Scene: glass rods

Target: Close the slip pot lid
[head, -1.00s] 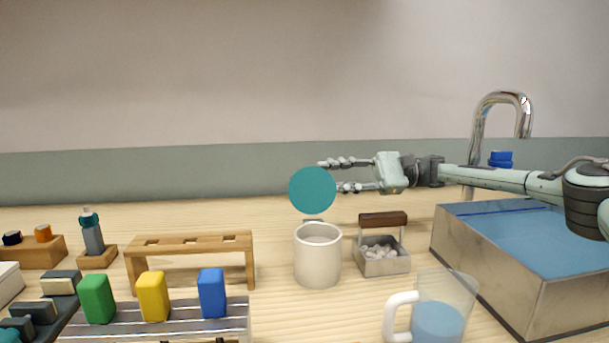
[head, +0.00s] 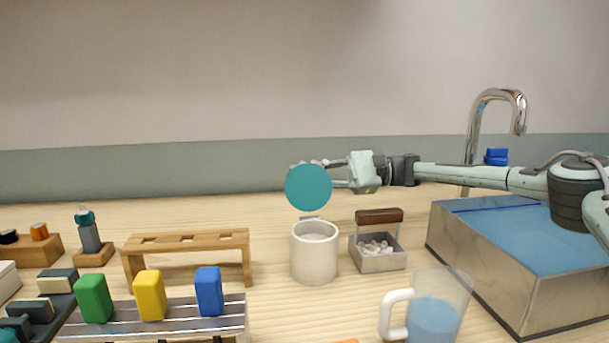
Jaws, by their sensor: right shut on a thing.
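The slip pot (head: 314,258) is a white round pot standing on the table, with its mouth open. Its teal round lid (head: 308,190) stands upright above the pot's back rim, face towards me, over a small hinge piece (head: 309,217). My right gripper (head: 312,174) comes in from the right behind the lid and is shut on it. The lid hides most of the fingers; one fingertip shows past its upper left edge. My left gripper is not in view.
A metal box of white pebbles with a brown handle (head: 379,217) stands right of the pot. A glass jug (head: 436,322) is in front and a sink basin (head: 480,270) at the right. A wooden rack (head: 135,262) and coloured blocks stand left.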

